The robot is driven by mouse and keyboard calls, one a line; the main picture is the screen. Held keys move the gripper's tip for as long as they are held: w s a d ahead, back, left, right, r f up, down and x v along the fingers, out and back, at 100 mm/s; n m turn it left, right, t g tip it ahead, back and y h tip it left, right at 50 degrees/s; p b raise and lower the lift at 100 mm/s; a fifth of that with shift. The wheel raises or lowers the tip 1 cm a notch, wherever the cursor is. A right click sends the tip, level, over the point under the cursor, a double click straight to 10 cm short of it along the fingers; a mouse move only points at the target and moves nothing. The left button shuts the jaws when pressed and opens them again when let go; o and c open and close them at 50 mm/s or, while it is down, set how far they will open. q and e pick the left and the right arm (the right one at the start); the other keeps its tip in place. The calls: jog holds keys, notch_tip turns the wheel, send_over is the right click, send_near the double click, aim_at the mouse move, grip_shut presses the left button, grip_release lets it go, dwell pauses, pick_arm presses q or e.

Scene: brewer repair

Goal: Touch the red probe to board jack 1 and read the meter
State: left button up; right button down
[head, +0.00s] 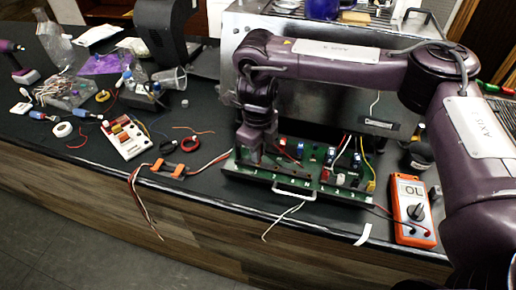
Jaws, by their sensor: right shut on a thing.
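My right gripper (257,160) points down over the left end of the green board (228,168). It is shut, apparently on the red probe; the probe itself is too small and hidden by the fingers to make out. A red wire (288,153) lies just right of the gripper. Numbers are printed along the board's front edge; jack 1 cannot be told apart under the gripper, nor whether a tip touches it. The orange meter (413,212) lies right of the board, and its display (409,190) seems to read OL. My left gripper is not in view.
The steel brewer body (330,95) stands behind the board. An orange wire clamp (168,169) and a white box with colored parts (126,138) lie to the left. Loose wires (285,220) hang over the bench front. Clutter fills the far left.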

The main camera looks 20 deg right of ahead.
jog(key=shift+f, duration=0.35)
dwell(0.8)
jog(key=shift+f, duration=0.3)
dwell(0.8)
dwell(1.7)
jog(key=c, duration=1.3)
grip_release()
jog(key=shift+c, duration=0.2)
notch_tip(320, 180, up, 8)
jog(key=shift+f, duration=0.1)
